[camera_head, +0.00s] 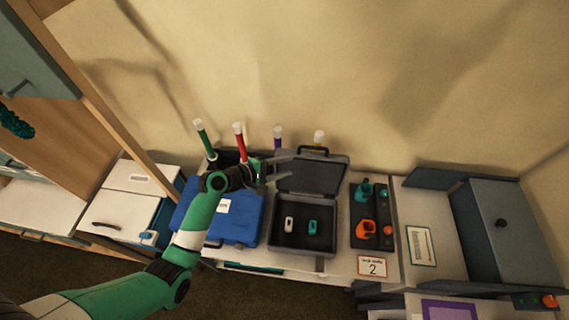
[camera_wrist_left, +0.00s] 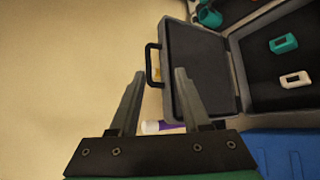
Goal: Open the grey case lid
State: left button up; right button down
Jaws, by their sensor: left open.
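The grey case (camera_head: 291,233) stands on the white counter with its lid (camera_head: 313,172) swung up and open toward the wall. A white item (camera_head: 289,224) and a teal item (camera_head: 312,227) lie in its dark interior. My left gripper (camera_head: 288,169) is open and empty at the left side of the raised lid. In the left wrist view, the fingers (camera_wrist_left: 157,88) are spread apart, with the lid (camera_wrist_left: 200,68) and its black handle (camera_wrist_left: 152,65) just beyond them. I cannot tell whether a finger touches the lid. My right gripper is not in view.
A blue case (camera_head: 235,228) lies left of the grey case, partly behind my left arm. Several upright coloured tubes, one red (camera_head: 240,143), stand behind. A dark tray (camera_head: 367,240) with orange and teal items and a card marked 2 (camera_head: 372,267) are on the right.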

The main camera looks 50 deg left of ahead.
pick_arm(q)
jog(key=c, duration=0.3)
jog(key=shift+w+r+m+t, duration=0.3)
jog(key=shift+r+m, duration=0.4)
jog(key=shift+r, duration=0.05)
jog(key=shift+c, duration=1.4)
jog(key=shift+m+t, duration=0.7)
jog(key=shift+t, duration=0.2)
jog(key=a+f+b, duration=0.1)
jog(key=b, duration=0.2)
jog(key=w+a+b, duration=0.1)
jog(key=b, duration=0.2)
jog(key=a+f+b, duration=0.1)
jog(key=b, duration=0.2)
jog(key=shift+w+a+f, duration=0.2)
jog(key=shift+w+f, duration=0.1)
grip_shut()
jog(key=a+f+t+y+b, duration=0.2)
jog(key=a+f+b, duration=0.3)
jog(key=b, duration=0.8)
jog(key=a, duration=0.2)
jog(key=shift+s+a, duration=0.35)
